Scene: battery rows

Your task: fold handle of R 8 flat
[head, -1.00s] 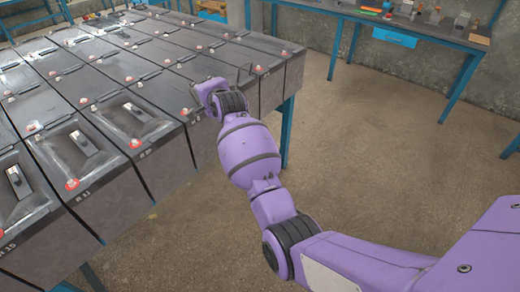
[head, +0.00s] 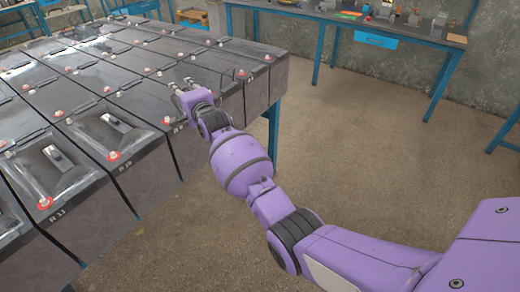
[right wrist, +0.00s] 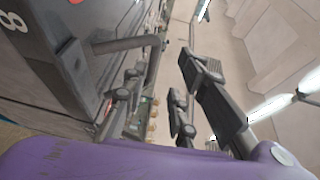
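The battery whose label shows an 8 (right wrist: 25,50) fills the upper left of the right wrist view. A grey bar handle (right wrist: 125,44) sticks out from it, with a crosspiece at its end. My right gripper (right wrist: 170,95) is open there, its fingers apart, with the handle's end near the finger on the left; I cannot tell whether they touch. In the head view my right gripper (head: 180,86) is over the front row of batteries, and the arm hides part of the front faces there. My left gripper is not in view.
Dark batteries (head: 110,95) stand in close rows on a blue-legged table (head: 272,125). Nearer ones have recessed grips (head: 105,123) and red caps. A blue workbench (head: 400,42) with small items stands at the back right. The floor between is clear.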

